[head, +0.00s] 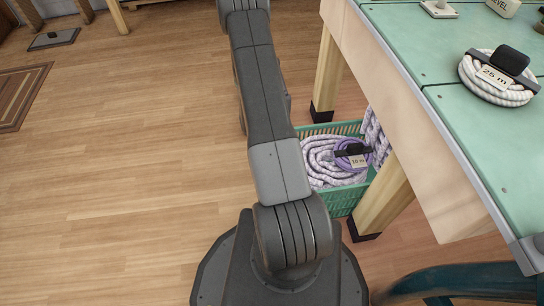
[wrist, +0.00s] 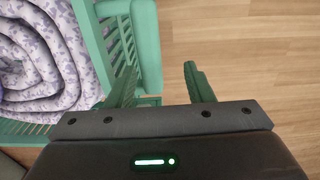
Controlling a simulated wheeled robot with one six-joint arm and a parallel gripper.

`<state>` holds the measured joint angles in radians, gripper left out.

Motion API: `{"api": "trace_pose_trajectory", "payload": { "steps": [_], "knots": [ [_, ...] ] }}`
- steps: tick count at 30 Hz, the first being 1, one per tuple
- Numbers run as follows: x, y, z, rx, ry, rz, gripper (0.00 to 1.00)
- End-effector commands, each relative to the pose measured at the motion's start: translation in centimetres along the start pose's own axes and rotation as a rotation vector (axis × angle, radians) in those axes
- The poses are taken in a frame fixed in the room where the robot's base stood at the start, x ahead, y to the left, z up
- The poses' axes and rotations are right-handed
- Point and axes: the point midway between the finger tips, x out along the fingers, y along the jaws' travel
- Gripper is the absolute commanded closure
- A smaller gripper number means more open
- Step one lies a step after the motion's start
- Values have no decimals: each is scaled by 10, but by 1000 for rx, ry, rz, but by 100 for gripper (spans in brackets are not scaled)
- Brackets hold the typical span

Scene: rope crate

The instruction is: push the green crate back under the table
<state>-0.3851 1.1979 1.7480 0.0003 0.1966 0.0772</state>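The green crate (head: 343,199) sits on the floor at the table's left side, between two wooden legs. Its left part shows from under the tabletop, partly hidden by my arm, and its right part is hidden. It holds coiled pale purple rope (head: 325,160). In the wrist view the crate's rim (wrist: 147,45) and slatted wall are at upper left. My gripper (wrist: 159,66) is open, its two fingers apart. The rim shows between the fingers, nearer the left one; I cannot tell whether they touch. The head view does not show the gripper.
The table (head: 440,190) has a green top and wooden legs (head: 328,75) close to the crate. A white rope coil (head: 490,85) lies on top. A dark teal curved object (head: 460,280) is at lower right. The wooden floor at left is mostly clear.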

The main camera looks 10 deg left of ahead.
Motion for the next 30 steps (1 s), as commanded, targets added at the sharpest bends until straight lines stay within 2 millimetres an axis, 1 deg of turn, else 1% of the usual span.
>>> {"api": "trace_pose_trajectory", "payload": {
  "steps": [1, 30],
  "knots": [
    [-6, 0, 0, 0, 0, 0, 53],
    [-74, 0, 0, 0, 1, 0, 53]
  ]
}}
